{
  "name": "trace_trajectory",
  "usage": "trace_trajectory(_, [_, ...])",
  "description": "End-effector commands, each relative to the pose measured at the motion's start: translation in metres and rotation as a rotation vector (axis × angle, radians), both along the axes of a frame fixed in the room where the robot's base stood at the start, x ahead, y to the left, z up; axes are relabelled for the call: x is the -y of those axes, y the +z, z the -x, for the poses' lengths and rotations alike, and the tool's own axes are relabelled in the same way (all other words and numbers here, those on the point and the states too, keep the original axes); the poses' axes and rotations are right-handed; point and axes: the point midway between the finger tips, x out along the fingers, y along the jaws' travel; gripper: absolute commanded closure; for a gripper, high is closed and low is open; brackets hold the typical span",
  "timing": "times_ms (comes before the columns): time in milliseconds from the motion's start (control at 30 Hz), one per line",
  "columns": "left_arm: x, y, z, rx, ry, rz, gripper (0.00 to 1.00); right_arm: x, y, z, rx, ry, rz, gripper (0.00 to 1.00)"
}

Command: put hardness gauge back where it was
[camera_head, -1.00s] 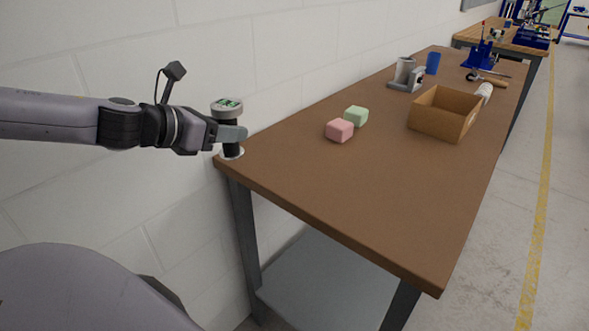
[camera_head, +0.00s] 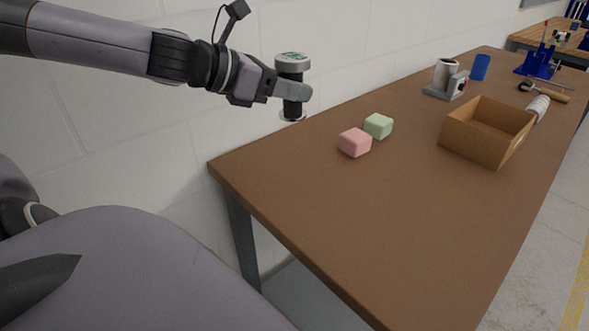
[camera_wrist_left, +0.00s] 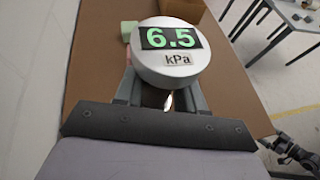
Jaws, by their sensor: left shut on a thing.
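The hardness gauge (camera_head: 292,66) is a dark upright cylinder with a silver round head and a wider disc at its foot. My left gripper (camera_head: 298,92) is shut on its dark body. The gauge appears held above the wooden table near its wall-side edge, left of the foam blocks.
A pink foam block (camera_head: 355,142) and a green foam block (camera_head: 378,126) sit on the table (camera_head: 300,210). Further right are an open cardboard box (camera_head: 485,135), a grey stand (camera_head: 446,82) and a blue cup (camera_head: 480,67). The near table top is clear.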

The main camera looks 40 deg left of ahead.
Motion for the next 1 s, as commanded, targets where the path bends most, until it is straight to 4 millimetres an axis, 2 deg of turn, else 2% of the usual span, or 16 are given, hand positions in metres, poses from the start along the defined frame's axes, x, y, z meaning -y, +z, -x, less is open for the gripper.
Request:
trace_trajectory(33, [0.001, -0.015, 0.0, 0.001, -0.001, 0.009, 1.0, 0.0, -0.007, 0.0, -0.002, 0.0, 0.0, 0.0])
trace_trajectory(400, [0.001, -0.105, -0.001, 0.005, -0.001, 0.004, 1.0, -0.001, -0.04, 0.001, -0.014, -0.003, -0.008, 0.0])
trace_trajectory(500, [0.001, -0.117, -0.001, 0.005, -0.001, 0.0, 1.0, -0.004, -0.041, -0.001, -0.013, -0.002, -0.015, 0.0])
trace_trajectory(633, [0.0, -0.124, 0.0, 0.005, -0.001, -0.001, 1.0, -0.007, -0.037, -0.005, -0.002, 0.002, -0.023, 0.0])
trace_trajectory(900, [0.0, -0.157, -0.001, 0.004, 0.0, 0.0, 1.0, -0.011, -0.054, -0.006, -0.013, 0.009, -0.032, 0.0])
trace_trajectory(1000, [0.0, -0.161, -0.001, 0.003, -0.001, -0.001, 1.0, -0.012, -0.055, -0.006, -0.017, 0.011, -0.031, 0.0])
